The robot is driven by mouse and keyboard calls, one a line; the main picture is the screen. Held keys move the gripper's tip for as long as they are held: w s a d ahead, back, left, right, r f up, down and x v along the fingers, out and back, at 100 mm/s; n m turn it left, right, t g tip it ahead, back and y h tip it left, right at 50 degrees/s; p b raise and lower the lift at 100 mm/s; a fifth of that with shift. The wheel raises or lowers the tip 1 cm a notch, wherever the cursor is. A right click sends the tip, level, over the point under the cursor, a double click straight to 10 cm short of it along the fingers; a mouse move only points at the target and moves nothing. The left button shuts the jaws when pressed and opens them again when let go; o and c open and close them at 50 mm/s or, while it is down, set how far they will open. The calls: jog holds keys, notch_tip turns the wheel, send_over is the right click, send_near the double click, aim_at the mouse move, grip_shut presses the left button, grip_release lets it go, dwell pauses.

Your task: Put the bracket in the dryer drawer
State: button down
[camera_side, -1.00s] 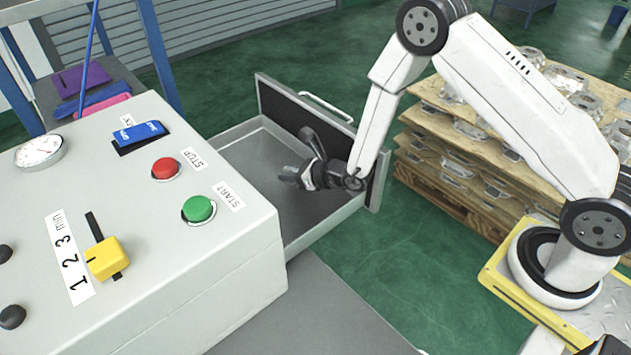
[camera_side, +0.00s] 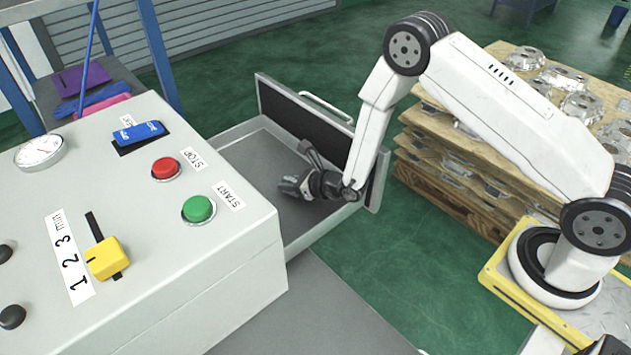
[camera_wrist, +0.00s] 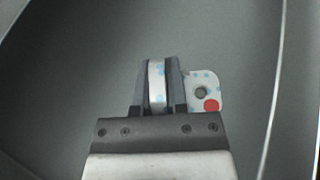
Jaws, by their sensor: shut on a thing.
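The bracket (camera_wrist: 205,88) shows in the wrist view as a pale part with light-blue spots, a round hole and a red dot. Its upright part sits between the two fingers of my gripper (camera_wrist: 158,85), which is shut on it. In the side view my gripper (camera_side: 290,187) is inside the open dryer drawer (camera_side: 336,228), low near its floor. The bracket is hardly distinguishable there. I cannot tell whether the bracket touches the drawer floor.
The dryer's control box (camera_side: 150,240) stands left of the drawer, with a red stop button (camera_side: 165,168), a green start button (camera_side: 199,208) and a yellow slider (camera_side: 108,259). A pallet stack of castings (camera_side: 470,165) stands at the right. The drawer's front panel (camera_side: 300,125) has a handle.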

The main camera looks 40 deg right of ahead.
jog(key=shift+f, duration=0.15)
jog(key=c, duration=0.7)
grip_release()
jog(key=shift+o, duration=0.2)
jog(key=shift+s+d+r, duration=0.15)
jog(key=shift+s+r, duration=0.15)
jog(key=shift+v, duration=5.65)
